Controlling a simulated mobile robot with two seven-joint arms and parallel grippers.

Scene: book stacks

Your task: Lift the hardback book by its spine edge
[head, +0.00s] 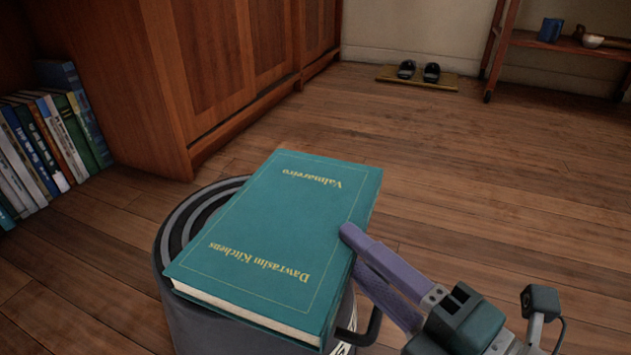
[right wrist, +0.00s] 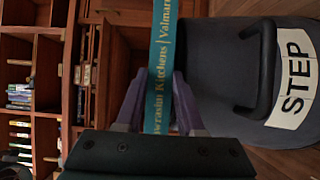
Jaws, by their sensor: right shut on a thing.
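The teal hardback book (head: 275,235) lies cover up over the round grey step stool (head: 172,300), covering most of its top. I cannot tell whether the book touches the stool all over. My left gripper is out of view.
A wooden cabinet (head: 190,80) stands behind the stool, with shelved books (head: 45,140) at the left. A low rack (head: 560,42) holds a blue mug (head: 550,30) at the back right. Shoes sit on a mat (head: 418,78). The wooden floor to the right is clear.

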